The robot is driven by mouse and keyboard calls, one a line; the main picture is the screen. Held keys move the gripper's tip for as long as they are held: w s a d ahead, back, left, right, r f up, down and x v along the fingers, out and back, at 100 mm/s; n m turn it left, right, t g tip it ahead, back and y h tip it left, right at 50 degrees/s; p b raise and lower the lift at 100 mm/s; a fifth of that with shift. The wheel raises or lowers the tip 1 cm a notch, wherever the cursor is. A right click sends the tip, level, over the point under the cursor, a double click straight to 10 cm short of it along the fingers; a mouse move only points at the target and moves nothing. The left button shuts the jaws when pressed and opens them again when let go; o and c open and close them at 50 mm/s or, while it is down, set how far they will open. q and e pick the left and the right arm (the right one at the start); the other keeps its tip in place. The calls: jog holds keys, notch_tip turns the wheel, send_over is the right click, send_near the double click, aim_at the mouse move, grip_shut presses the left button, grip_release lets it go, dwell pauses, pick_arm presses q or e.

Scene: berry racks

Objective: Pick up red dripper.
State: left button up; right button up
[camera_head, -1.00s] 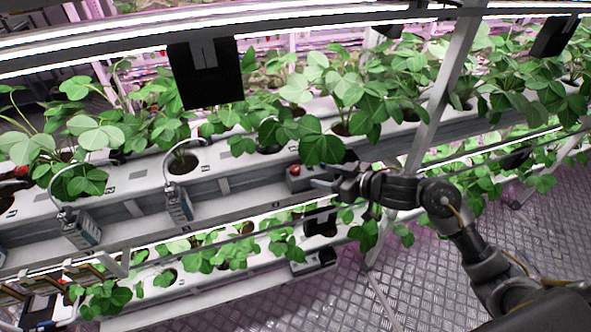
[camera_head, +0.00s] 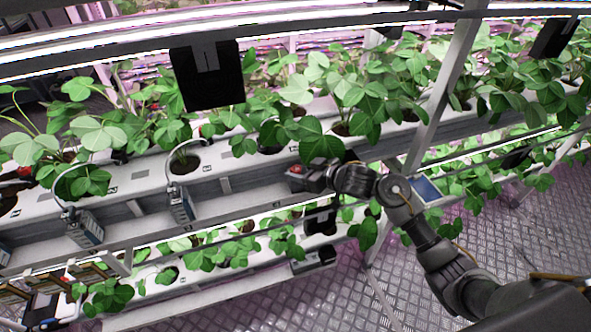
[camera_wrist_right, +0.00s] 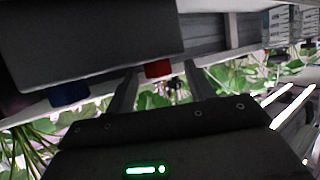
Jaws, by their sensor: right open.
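The red dripper (camera_head: 296,169) is a small red knob on a grey box at the front of the upper rack trough. In the right wrist view a red cylinder (camera_wrist_right: 157,68) shows under a big dark box, between the two finger lines. My right gripper (camera_head: 312,178) reaches the box from the right in the head view and hides part of it. In the wrist view the right gripper (camera_wrist_right: 160,84) is open, its fingers on either side of the red part. I cannot tell whether they touch it. My left gripper is not in view.
A blue knob (camera_wrist_right: 68,94) hangs from the same dark box, left of the red one. Strawberry leaves (camera_head: 322,142) hang just above my right gripper. A slanted metal post (camera_head: 435,105) stands right of it. Grey tube-fed boxes (camera_head: 85,228) line the trough to the left.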

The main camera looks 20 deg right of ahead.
jog(key=shift+d, duration=0.1)
jog(key=shift+c, duration=0.3)
jog(key=c, duration=1.1)
jog(key=shift+o, duration=0.2)
jog(key=shift+r, duration=0.1)
